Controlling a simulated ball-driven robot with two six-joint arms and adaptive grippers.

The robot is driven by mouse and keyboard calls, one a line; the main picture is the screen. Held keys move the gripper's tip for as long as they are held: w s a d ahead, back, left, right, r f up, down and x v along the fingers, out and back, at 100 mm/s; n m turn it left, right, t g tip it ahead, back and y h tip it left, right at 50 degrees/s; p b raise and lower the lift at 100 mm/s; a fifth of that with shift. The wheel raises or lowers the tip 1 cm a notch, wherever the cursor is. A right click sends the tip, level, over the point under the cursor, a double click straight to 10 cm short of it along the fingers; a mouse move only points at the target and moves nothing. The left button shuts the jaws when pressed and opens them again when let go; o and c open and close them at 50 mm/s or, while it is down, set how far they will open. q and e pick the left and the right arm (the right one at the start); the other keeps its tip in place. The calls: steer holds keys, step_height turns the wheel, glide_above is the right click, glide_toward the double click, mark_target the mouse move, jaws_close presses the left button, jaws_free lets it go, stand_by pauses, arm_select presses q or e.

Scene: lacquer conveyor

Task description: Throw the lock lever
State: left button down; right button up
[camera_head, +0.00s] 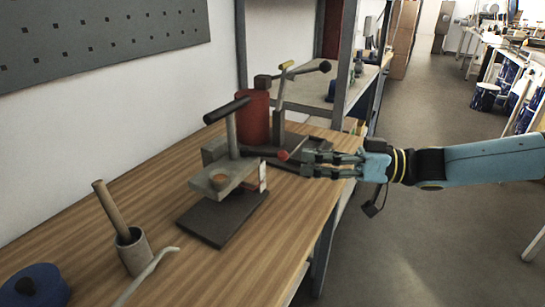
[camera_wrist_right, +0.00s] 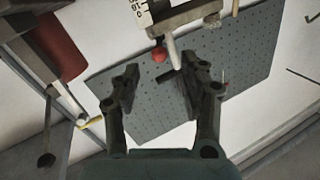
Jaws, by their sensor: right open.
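A grey fixture (camera_head: 219,178) with a black crossbar handle stands on a dark base plate at the middle of the bench. A short lever with a red ball knob (camera_head: 283,155) sticks out to its right; I take it as the lock lever. My right gripper (camera_head: 304,164) is open and empty, fingers pointing left at the knob, with no clear contact. It also shows in the right wrist view (camera_wrist_right: 160,72). My left gripper is out of view.
Behind stand a red cylinder (camera_head: 255,117) and another stand with a yellow-topped lever (camera_head: 286,68). The wooden bench (camera_head: 180,220) has free room between.

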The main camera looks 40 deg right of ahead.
mark_target(278, 156)
steer(key=b+x, duration=0.2)
steer(key=x, duration=0.4)
steer(key=shift+f, duration=0.1)
steer(key=shift+w+a, duration=0.35)
steer(key=shift+w, duration=0.15)
jaws_close()
